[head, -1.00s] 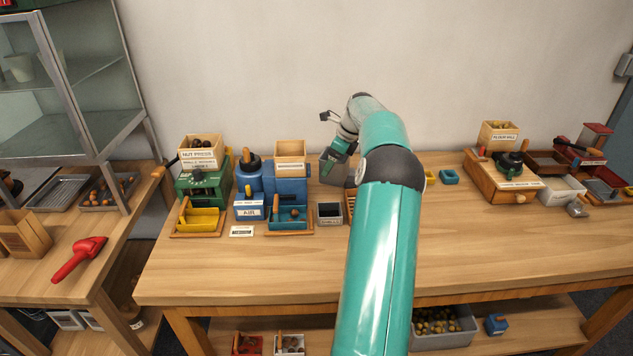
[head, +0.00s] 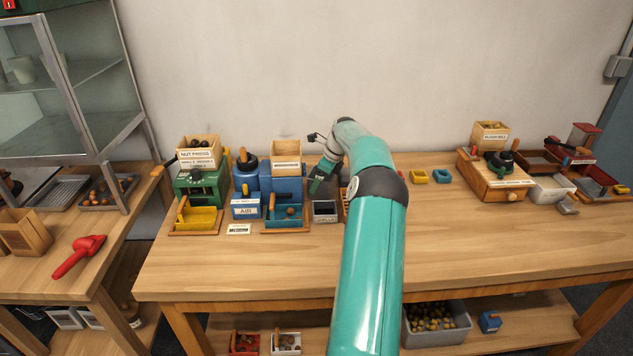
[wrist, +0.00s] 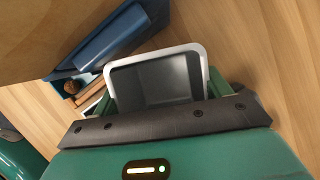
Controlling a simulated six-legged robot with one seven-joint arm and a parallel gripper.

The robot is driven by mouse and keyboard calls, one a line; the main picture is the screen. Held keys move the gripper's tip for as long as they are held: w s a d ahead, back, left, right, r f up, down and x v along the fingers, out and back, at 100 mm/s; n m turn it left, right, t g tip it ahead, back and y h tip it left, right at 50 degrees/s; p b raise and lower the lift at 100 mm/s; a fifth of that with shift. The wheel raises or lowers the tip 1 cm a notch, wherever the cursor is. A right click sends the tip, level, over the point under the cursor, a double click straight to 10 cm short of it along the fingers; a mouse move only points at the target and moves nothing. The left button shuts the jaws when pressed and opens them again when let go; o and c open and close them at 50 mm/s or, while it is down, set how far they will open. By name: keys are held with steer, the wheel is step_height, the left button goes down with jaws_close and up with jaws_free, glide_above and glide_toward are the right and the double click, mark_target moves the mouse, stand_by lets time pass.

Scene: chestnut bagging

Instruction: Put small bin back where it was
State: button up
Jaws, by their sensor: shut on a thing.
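The small bin (head: 324,210) is grey with a paler rim and a label on its front. In the head view it stands on the table just right of the blue machine. My gripper (head: 319,188) is directly behind and above it, pointing down. In the wrist view a grey bin (wrist: 155,82) with a light rim and dark, empty-looking inside sits between my green fingers (wrist: 160,95). It looks like the same small bin, and my gripper is shut on it. Its underside and the fingertip contact are hidden.
The blue machine (head: 285,188) with a tan hopper (head: 286,153) stands close on the left. A green nut press (head: 198,186) is farther left. Yellow (head: 419,177) and teal (head: 442,176) bins lie right of my arm. The front of the table is clear.

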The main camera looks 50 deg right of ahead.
steer(key=shift+w+a+r, duration=0.1)
steer(key=shift+w+a, duration=0.05)
steer(key=shift+a, duration=0.15)
steer(key=shift+d+f, duration=0.2)
steer(key=shift+a, duration=0.1)
steer(key=o, duration=1.5)
steer(key=shift+f, duration=0.15)
steer(key=shift+c, duration=0.2)
steer(key=v, duration=1.2)
steer(key=shift+r, duration=0.3)
